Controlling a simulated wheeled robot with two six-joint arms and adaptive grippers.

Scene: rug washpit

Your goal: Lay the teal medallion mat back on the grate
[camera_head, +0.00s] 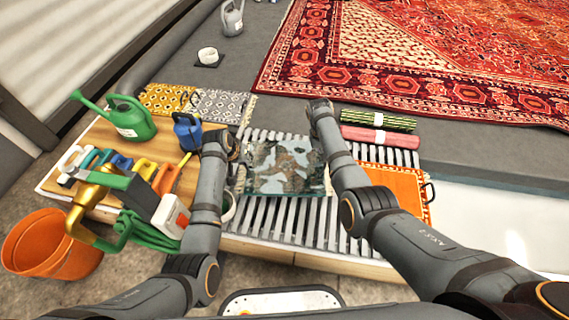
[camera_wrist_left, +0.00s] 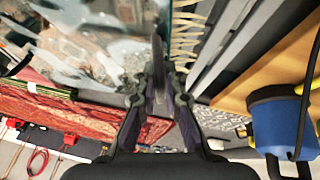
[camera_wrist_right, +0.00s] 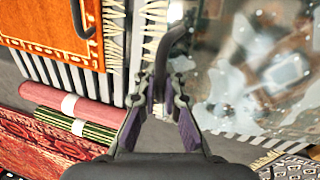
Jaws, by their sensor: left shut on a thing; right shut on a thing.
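The teal medallion mat (camera_head: 285,165) is a mottled grey-teal and brown sheet with a shiny, wet-looking surface, spread flat over the slatted grate (camera_head: 290,218). It shows in the left wrist view (camera_wrist_left: 95,45) and, with pale patches, in the right wrist view (camera_wrist_right: 265,75). My left gripper (camera_head: 232,148) is shut on a dark handle (camera_wrist_left: 158,50) at its left edge. My right gripper (camera_head: 322,118) is shut on a dark curved handle (camera_wrist_right: 176,40) at its right edge. I cannot tell whether the mat touches the slats. My right arm hides part of its right side.
An orange mat (camera_head: 400,190) with a black handle lies right of it. Rolled green (camera_head: 375,121) and red (camera_head: 380,137) mats lie behind. A blue jug (camera_head: 187,130), green watering can (camera_head: 130,117) and tools crowd the left. An orange bucket (camera_head: 45,245) stands front left.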

